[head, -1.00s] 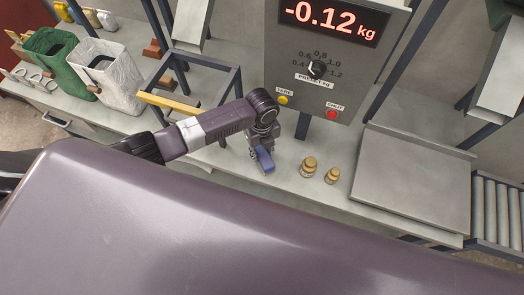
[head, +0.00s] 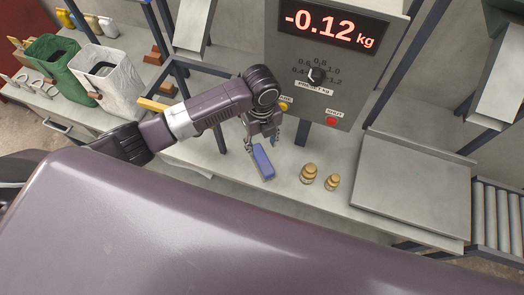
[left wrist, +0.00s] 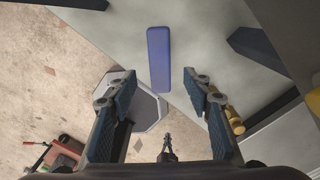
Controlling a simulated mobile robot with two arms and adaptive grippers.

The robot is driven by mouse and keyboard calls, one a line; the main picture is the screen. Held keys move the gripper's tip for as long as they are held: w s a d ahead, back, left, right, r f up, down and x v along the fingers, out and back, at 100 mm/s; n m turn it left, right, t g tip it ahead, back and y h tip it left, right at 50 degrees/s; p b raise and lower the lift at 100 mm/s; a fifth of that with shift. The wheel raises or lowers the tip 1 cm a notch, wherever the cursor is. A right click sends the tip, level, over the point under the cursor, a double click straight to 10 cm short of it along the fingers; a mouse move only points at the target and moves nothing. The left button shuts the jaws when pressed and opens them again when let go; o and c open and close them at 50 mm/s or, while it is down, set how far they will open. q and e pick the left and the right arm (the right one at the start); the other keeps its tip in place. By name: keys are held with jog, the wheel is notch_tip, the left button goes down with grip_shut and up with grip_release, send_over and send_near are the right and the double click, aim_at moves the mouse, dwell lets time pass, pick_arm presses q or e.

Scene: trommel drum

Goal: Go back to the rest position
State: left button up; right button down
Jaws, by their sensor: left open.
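My left gripper (head: 262,144) is open above the bench, in front of the scale housing. A blue block (head: 263,162) rests on the bench just below its fingertips, apart from them. In the left wrist view the block (left wrist: 159,60) shows ahead of the gap between the two open fingers (left wrist: 161,88), with nothing held there. My right gripper is not in view.
A display box (head: 335,60) reading -0.12 kg stands behind the gripper. Two brass weights (head: 309,173) stand right of the block, left of a flat metal plate (head: 412,185). Green (head: 52,63) and white (head: 106,80) bags stand at the left.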

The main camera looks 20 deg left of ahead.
pick_arm(q)
notch_tip(320, 180, up, 2)
jog(key=shift+r, duration=0.2)
dwell(0.4)
